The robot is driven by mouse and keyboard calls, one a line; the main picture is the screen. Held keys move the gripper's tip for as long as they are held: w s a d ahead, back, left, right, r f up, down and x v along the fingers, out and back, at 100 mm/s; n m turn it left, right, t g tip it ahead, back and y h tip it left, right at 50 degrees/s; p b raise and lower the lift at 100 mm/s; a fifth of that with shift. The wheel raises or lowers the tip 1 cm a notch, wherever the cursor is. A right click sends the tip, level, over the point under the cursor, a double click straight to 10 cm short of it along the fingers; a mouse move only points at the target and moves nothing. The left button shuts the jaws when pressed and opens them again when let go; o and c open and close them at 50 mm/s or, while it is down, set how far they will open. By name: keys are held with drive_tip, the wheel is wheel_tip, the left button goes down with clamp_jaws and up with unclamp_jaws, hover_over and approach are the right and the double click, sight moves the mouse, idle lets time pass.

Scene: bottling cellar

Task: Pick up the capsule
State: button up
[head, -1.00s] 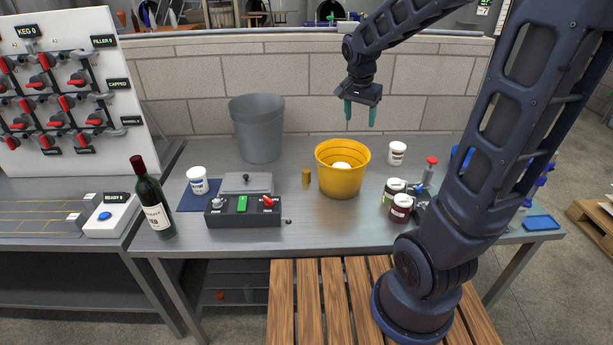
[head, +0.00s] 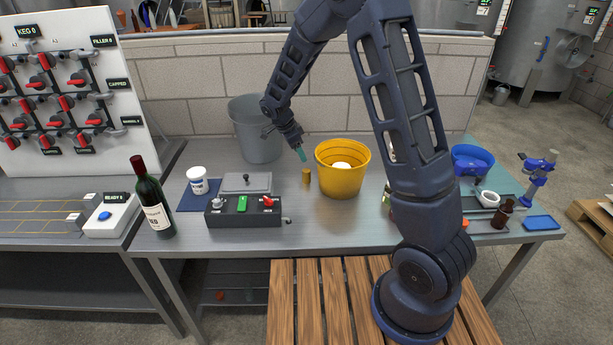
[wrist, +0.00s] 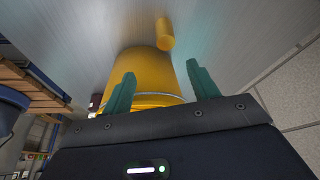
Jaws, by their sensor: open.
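The capsule, a small gold cylinder (head: 306,177), stands upright on the steel table just left of the yellow bucket (head: 341,182). In the wrist view the capsule (wrist: 165,34) shows beyond the fingertips, near the top, clear of both fingers. My gripper (head: 301,154) is above the capsule in the head view, with a small gap. Its two teal fingers are apart and empty in the wrist view (wrist: 162,84), and the yellow bucket (wrist: 148,66) shows between and behind them.
A grey bin (head: 253,145) stands behind and left of the capsule. A control box with a red knob (head: 243,212) and a lidded metal box (head: 246,184) are to its left. A wine bottle (head: 152,205) stands at the table's left edge. Bare table lies in front of the capsule.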

sight(306, 170)
drive_tip(key=shift+m, duration=0.3)
drive_tip(key=x, duration=0.2)
drive_tip(key=a+x, duration=0.1)
drive_tip(key=x, duration=0.4)
drive_tip(key=shift+w+a+f, duration=0.15)
drive_tip(key=shift+a+f, duration=0.1)
drive_tip(key=shift+a, duration=0.05)
drive_tip(key=shift+w+d+x, duration=0.1)
drive_tip(key=shift+w+x, duration=0.05)
drive_tip(key=shift+x, duration=1.1)
drive_tip(key=shift+w+d+x, duration=0.15)
drive_tip(key=shift+w+x, duration=0.05)
drive_tip(key=shift+x, duration=1.05)
drive_tip(key=shift+r, duration=0.15)
drive_tip(key=c, duration=0.7)
